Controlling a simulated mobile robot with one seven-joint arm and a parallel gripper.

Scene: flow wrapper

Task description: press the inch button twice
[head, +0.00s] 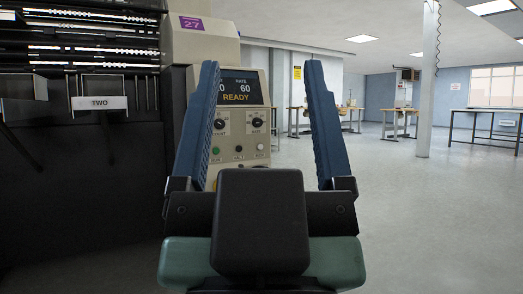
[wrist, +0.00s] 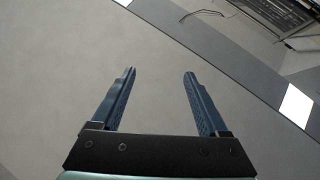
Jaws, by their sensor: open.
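The control panel (head: 243,120) stands in the head view behind my gripper, with a display reading RATE, 60 and READY. Below two dark knobs is a row of buttons: a green button (head: 215,150), a black button (head: 238,149) and a white button (head: 259,146). Their labels are too small to read, so I cannot tell which is the inch button. My gripper (head: 261,66) is open and empty, its blue fingers spread in front of the panel. The left finger covers the panel's left part. In the wrist view my gripper (wrist: 159,73) has only bare grey surface between its fingers.
A dark machine (head: 80,170) with a sign TWO (head: 99,103) fills the left. A beige housing (head: 203,42) marked 27 sits above the panel. A grey column (head: 427,80) and tables (head: 486,127) stand far right. The floor (head: 430,210) on the right is clear.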

